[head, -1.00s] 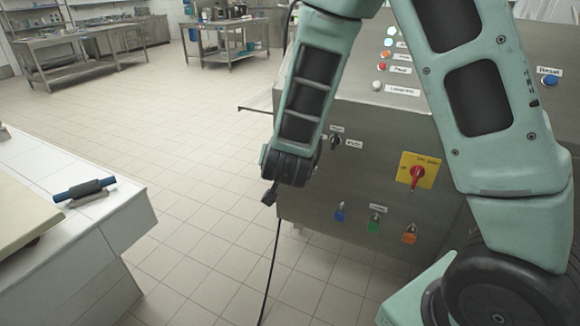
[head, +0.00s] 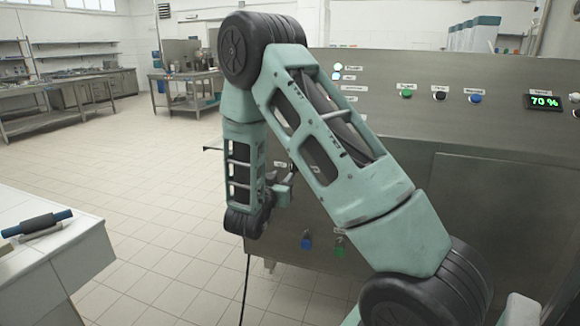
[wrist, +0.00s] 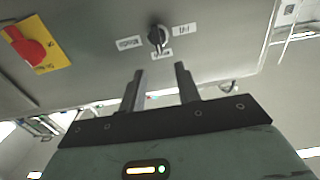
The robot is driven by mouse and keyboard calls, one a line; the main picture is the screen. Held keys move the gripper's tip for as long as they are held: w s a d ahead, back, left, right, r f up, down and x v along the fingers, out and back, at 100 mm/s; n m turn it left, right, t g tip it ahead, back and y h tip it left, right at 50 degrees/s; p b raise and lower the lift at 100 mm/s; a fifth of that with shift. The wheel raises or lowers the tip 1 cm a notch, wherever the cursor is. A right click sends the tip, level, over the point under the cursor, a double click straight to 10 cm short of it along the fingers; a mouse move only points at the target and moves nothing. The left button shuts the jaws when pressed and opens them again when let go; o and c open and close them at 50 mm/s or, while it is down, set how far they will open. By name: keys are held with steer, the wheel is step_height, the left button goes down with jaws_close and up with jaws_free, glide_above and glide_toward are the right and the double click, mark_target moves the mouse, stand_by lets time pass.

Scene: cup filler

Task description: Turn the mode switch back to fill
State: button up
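The mode switch (wrist: 157,38) is a small dark rotary knob on the grey metal panel, seen in the wrist view with white labels around it. The labels appear upside down and are too small to read surely. I cannot tell clearly which label the knob points to. My gripper (wrist: 160,80) is open and empty, its two fingers apart, with the knob a little beyond the fingertips and roughly in line with the gap. In the head view my gripper (head: 283,187) is near the panel face, and my arm covers much of the area around the switch.
A red rotary switch on a yellow plate (wrist: 42,51) is on the same panel. Blue (head: 307,241) and green (head: 340,248) fittings sit low on it. Several buttons (head: 440,94) and a 70 % display (head: 544,101) are above. A white counter (head: 60,247) stands left, with clear floor between.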

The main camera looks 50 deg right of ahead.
mark_target(292, 165)
steer(key=x, duration=0.9)
steer(key=shift+p, duration=0.35)
jaws_close()
